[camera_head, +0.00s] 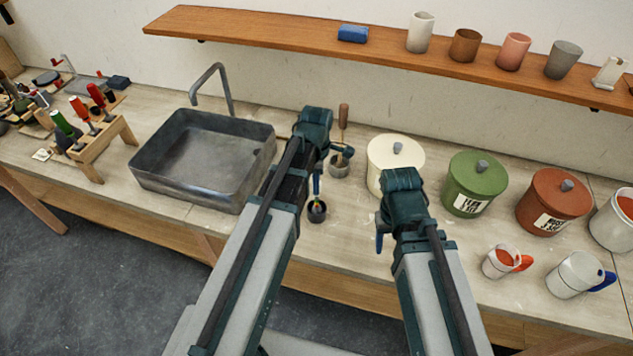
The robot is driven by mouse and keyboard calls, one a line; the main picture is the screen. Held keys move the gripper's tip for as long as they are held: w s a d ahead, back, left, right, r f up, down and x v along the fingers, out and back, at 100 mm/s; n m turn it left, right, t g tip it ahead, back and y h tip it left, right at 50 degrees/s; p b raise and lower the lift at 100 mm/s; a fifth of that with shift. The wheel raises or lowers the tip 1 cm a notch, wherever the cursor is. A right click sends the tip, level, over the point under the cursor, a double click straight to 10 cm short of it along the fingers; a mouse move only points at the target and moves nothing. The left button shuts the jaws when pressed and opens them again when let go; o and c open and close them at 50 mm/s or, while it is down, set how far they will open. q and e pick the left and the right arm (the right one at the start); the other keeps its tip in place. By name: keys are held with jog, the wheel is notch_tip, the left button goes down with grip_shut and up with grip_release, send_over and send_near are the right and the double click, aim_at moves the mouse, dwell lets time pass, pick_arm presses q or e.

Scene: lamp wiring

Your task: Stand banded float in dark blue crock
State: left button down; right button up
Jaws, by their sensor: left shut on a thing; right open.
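My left gripper (317,190) points down over a small dark crock (317,215) on the counter, between the sink and the cream canister. It is shut on a slim thing with small coloured bands, which I take to be the banded float (317,204). The float's lower end shows at the crock's mouth; I cannot tell whether it touches the bottom. The crock looks near black, so its blue is hard to make out. My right gripper (379,242) is open and empty, over the counter in front of the cream canister.
A grey pot (340,167) with a wooden-handled tool (343,122) stands just behind the crock. A grey sink (200,160) lies left. Cream (396,150), green (474,188) and rust (550,205) canisters and two mugs (502,262) (575,277) stand right.

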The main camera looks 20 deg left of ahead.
pick_arm(q)
jog(key=shift+f+b, duration=0.6)
jog(key=c, duration=0.5)
grip_release()
jog(key=shift+r, duration=0.1)
notch_tip(320, 180, up, 14)
jog(key=p, duration=1.4)
jog(key=shift+f, duration=0.25)
